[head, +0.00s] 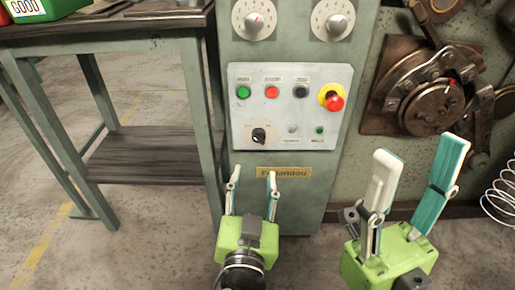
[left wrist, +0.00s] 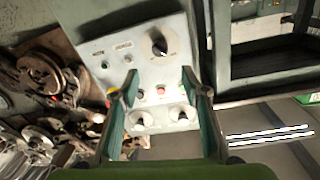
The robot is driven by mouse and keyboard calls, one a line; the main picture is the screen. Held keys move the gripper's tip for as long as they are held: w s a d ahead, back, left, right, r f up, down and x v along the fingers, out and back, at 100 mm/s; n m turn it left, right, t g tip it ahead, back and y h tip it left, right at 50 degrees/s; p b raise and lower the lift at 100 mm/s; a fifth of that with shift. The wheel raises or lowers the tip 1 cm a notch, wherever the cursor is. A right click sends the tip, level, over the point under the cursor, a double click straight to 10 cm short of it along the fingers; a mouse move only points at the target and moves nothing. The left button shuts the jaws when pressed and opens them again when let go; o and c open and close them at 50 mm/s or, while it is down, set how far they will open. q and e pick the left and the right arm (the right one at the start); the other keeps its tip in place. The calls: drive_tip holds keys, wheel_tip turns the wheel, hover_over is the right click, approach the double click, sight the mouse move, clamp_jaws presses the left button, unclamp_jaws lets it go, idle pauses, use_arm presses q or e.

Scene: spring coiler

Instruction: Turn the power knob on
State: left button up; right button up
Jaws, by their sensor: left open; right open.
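The black power knob (head: 260,133) sits at the lower left of the light grey control panel (head: 290,72) on the green cabinet. It also shows near the top of the left wrist view (left wrist: 160,43), where the panel appears upside down. My left gripper (head: 253,173) is open and empty, its fingers pointing up just below the knob in the head view. In the left wrist view the knob lies beyond and between the fingertips, apart from them. My right gripper (head: 417,155) is open and empty to the right of the panel, away from the knob.
The panel carries a green button (head: 243,92), a red button (head: 272,92), a black button (head: 301,91) and a red emergency stop (head: 334,101). Two dials (head: 254,20) sit above. A table (head: 140,155) stands left; coiler machinery (head: 430,105) and a spring (head: 498,195) are right.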

sight(258, 141)
use_arm(q)
drive_tip(key=w, duration=0.4)
drive_tip(key=w+b, duration=0.1)
drive_tip(key=w, duration=0.3)
drive_tip(key=w+d+b, duration=0.1)
drive_tip(key=w, duration=0.3)
drive_tip(key=shift+w, duration=0.35)
drive_tip(key=c, duration=1.1)
